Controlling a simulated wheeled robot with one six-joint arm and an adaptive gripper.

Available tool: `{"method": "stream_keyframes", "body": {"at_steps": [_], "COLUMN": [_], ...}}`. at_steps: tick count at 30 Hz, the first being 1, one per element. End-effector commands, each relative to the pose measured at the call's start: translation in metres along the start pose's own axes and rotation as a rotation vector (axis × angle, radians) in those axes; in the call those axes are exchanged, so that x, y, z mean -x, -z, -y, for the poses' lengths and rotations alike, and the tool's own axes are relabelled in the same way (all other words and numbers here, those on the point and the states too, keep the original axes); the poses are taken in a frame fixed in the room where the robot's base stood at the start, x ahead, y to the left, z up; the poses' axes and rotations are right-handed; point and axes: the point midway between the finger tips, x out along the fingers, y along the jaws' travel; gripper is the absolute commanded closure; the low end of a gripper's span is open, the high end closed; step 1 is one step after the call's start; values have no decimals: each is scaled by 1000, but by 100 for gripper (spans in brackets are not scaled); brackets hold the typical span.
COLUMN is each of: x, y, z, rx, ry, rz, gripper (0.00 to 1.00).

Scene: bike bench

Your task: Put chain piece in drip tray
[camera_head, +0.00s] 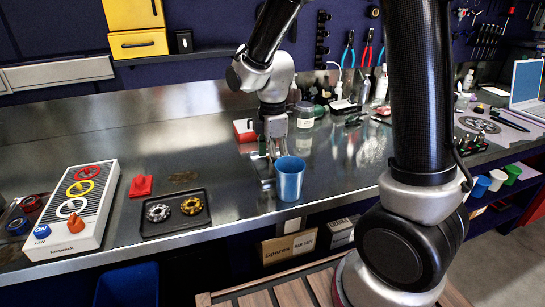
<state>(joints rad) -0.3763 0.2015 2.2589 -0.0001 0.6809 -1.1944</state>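A black shallow tray (176,226), which looks like the drip tray, lies on the steel bench at the front left. It holds a silver toothed ring (158,212) and a gold toothed ring (191,205). A small flat brownish thing (183,177) lies on the bench just behind the tray; it may be the chain piece, but it is too small to be sure. My gripper (271,178) points down, low over the bench, to the right of the tray and brownish thing. Its fingertips are partly hidden behind a blue cup, so I cannot tell its opening or whether it holds anything.
The blue cup (290,178) stands at the bench's front edge, right by my gripper. A red block (141,186) sits behind the tray's left side. A white panel with coloured rings (75,208) lies at left. Bottles and tools crowd the back right. Bench between tray and cup is clear.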

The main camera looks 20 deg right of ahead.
Motion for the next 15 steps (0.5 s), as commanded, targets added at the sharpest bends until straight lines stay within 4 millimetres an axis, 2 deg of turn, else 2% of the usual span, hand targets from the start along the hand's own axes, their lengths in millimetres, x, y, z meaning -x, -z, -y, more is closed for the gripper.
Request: {"method": "stream_keyframes", "body": {"at_steps": [11, 15], "x": [2, 17], "y": [0, 0], "z": [0, -1], "rx": [0, 0], "ry": [-1, -4], "rz": [0, -2], "gripper": [16, 16]}}
